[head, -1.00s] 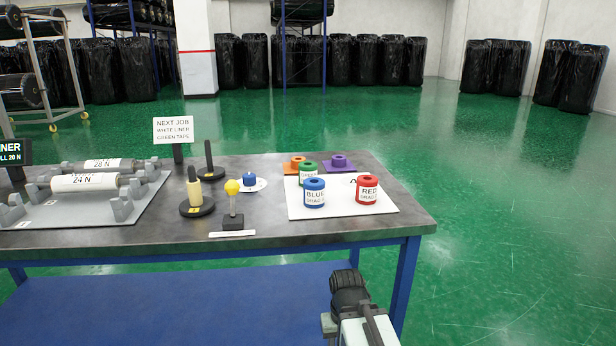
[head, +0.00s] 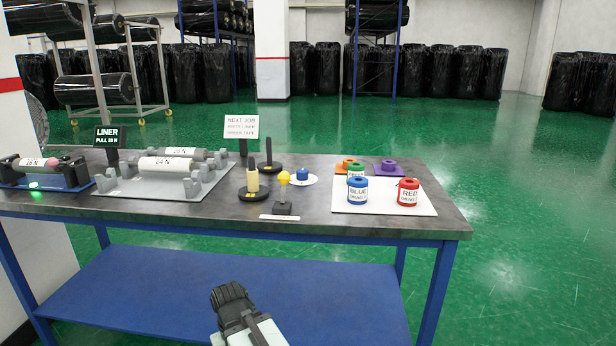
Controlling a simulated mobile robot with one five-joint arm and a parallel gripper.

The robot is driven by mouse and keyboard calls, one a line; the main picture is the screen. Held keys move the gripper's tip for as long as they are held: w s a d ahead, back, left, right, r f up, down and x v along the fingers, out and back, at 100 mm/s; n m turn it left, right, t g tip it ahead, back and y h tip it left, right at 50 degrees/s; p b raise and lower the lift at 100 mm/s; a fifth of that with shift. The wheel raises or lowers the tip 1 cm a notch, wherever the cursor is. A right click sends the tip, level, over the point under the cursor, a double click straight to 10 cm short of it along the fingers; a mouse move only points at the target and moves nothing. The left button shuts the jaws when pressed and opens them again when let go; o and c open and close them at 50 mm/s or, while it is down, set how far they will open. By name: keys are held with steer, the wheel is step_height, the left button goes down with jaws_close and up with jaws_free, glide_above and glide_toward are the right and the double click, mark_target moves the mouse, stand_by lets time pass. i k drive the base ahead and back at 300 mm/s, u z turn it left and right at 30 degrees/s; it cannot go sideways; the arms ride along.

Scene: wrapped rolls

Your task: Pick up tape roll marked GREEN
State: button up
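The tape roll marked GREEN (head: 356,169) stands on a white board (head: 428,196) at the right end of the table. The roll marked RED (head: 408,192) stands to the right. My gripper (head: 230,298) is low in the picture, in front of the table and well apart from the rolls. Its dark end shows, but whether the fingers are open or shut is unclear.
An orange roll (head: 346,163) and a purple roll (head: 387,168) lie behind. Floor right of the table (head: 540,240) is clear.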

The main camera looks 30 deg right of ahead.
mark_target(353, 168)
steer(key=u, duration=2.3)
steer(key=k, duration=2.2)
steer(key=z, duration=0.75)
steer(key=i, duration=1.05)
steer(key=u, duration=0.1)
